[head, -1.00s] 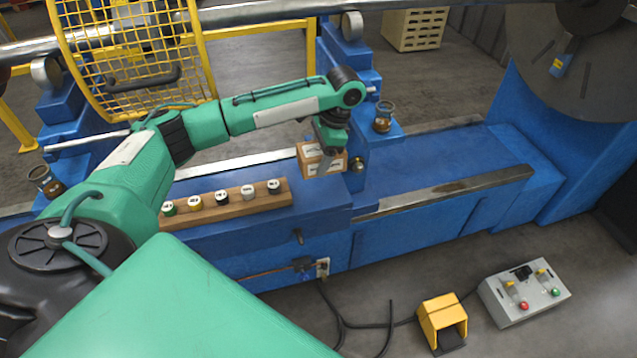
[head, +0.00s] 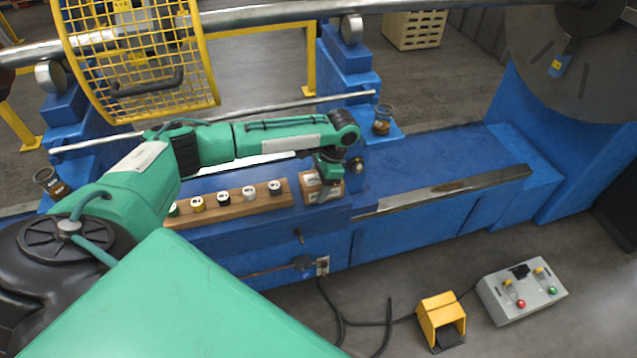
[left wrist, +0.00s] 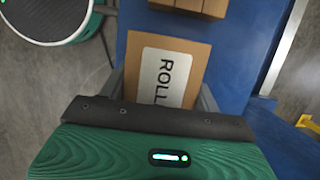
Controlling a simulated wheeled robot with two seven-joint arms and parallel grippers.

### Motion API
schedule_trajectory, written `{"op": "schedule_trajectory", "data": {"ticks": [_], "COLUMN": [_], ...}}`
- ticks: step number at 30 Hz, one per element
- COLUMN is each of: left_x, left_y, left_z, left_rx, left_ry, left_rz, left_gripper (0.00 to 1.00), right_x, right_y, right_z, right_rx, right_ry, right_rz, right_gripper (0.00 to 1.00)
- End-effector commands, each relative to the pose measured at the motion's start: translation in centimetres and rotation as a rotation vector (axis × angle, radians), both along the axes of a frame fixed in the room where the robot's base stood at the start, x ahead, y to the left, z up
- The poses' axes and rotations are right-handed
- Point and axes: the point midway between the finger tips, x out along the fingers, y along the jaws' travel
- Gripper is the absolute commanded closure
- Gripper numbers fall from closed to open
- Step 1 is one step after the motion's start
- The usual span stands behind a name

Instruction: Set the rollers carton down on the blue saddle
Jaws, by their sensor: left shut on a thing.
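The rollers carton (head: 312,190) is a small brown box at the right end of the wooden rack, over the blue saddle (head: 335,210). In the left wrist view the carton (left wrist: 150,62) shows a white label reading "ROLL", the rest cut off by my gripper. My left gripper (head: 327,190) points down over the carton and is shut on it, with a finger on either side. The carton looks level and at or very near the saddle's top; I cannot tell whether it touches. My right gripper is not in view.
A wooden rack (head: 240,206) with several small labelled jars stands just left of the carton. A brown jar (head: 382,120) stands behind it to the right. A yellow mesh guard (head: 135,55) and a long shaft (head: 265,15) lie behind. The blue bed (head: 440,165) to the right is mostly clear.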

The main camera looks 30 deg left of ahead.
Motion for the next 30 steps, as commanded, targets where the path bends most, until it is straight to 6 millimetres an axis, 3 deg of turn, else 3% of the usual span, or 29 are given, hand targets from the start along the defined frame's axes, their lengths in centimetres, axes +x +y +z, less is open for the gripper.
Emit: {"op": "schedule_trajectory", "data": {"ticks": [2,3,6,17,30], "left_x": [0.0,0.0,0.0,0.1,2.1], "left_y": [0.0,0.0,0.0,-0.1,-1.9], "left_z": [-0.1,-0.2,-0.2,0.4,8.4], "left_rx": [0.0,0.0,0.0,-0.001,-0.003], "left_ry": [0.0,0.0,0.0,-0.002,-0.003], "left_rz": [0.0,0.0,0.0,0.0,-0.001], "left_gripper": [0.68,0.29,0.15,0.15,0.15], "right_x": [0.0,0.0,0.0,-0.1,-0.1], "right_y": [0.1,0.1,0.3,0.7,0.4], "right_z": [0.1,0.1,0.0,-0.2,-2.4], "right_rx": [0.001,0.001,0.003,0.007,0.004], "right_ry": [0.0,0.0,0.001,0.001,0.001], "right_rz": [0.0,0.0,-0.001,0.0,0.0], "right_gripper": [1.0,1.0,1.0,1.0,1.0]}}
